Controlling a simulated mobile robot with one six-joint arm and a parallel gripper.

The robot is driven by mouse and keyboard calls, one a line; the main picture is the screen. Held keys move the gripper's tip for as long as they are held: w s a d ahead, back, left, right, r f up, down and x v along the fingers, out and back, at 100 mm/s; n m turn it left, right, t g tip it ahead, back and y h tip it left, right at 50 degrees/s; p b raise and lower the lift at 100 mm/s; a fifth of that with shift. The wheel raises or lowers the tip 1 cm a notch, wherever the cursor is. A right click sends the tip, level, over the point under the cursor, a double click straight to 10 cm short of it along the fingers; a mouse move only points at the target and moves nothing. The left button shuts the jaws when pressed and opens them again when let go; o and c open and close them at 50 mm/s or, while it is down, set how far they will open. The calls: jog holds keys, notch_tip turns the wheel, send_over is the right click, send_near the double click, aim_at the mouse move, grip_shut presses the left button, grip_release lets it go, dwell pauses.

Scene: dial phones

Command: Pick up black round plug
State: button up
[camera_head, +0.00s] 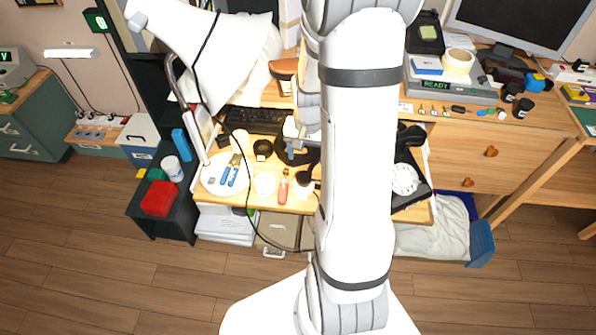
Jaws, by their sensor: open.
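My gripper (295,142) is small in view, pointing down over the light wooden worktop left of my arm. It is open, and no held object shows. Several small black round things are candidates for the black round plug, and I cannot tell which one it is. One (263,149) stands on the worktop to the left of my gripper. Another (305,180) lies nearer the front edge, close to my arm. My white arm hides the middle of the worktop.
A black dial phone (405,180) sits right of my arm. A black keyboard (253,120) lies at the back. Blue-handled tools (230,172) and a red-handled screwdriver (283,188) lie near the front. A white lamp (215,50) overhangs the left. A cable crosses the worktop.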

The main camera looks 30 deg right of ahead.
aim_at(304, 176)
jog(key=shift+d+f, duration=0.1)
jog(key=shift+f, duration=0.45)
jog(key=f, duration=0.4)
jog(key=a+f, duration=0.1)
jog(key=f, duration=0.2)
jog(key=shift+f, duration=0.1)
jog(key=c, duration=1)
